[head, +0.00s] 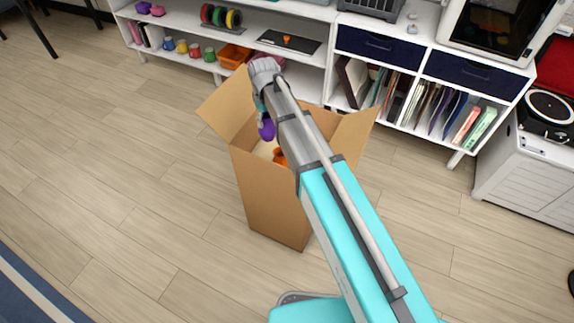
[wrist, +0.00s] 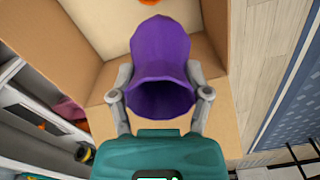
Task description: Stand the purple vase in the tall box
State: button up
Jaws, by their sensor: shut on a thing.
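The purple vase (wrist: 162,60) is held in my gripper (wrist: 161,88), one finger on each side of it; its dark open mouth faces the wrist camera. In the head view the vase (head: 267,129) shows just inside the opening of the tall box (head: 268,196), below my gripper (head: 264,106). The box is brown cardboard, open at the top with its flaps spread outward. An orange thing (head: 280,156) is inside the box, and its edge shows at the top of the wrist view. My arm hides the box's right part and some of its inside.
A white shelf unit (head: 300,79) with spools, small cups, an orange tray (head: 234,57) and books stands behind the box. A white cabinet with a turntable (head: 548,108) is at the right. The wooden floor left of the box is clear.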

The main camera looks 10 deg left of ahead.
jog(key=w+d+f+m+b, duration=0.1)
jog(key=w+d+f+b, duration=0.4)
jog(key=w+d+f, duration=0.2)
jog(key=w+d, duration=0.2)
jog(key=w, duration=0.2)
jog(key=shift+w+b, duration=0.3)
jog(key=shift+b, duration=0.05)
jog(key=shift+f, duration=0.15)
notch_tip(320, 180, down, 6)
jog(key=b, duration=0.6)
jog(key=shift+f+b, duration=1.9)
jog(key=shift+b, duration=0.15)
jog(key=o, duration=1.3)
jog(key=shift+c, duration=0.2)
jog(key=shift+r, duration=0.2)
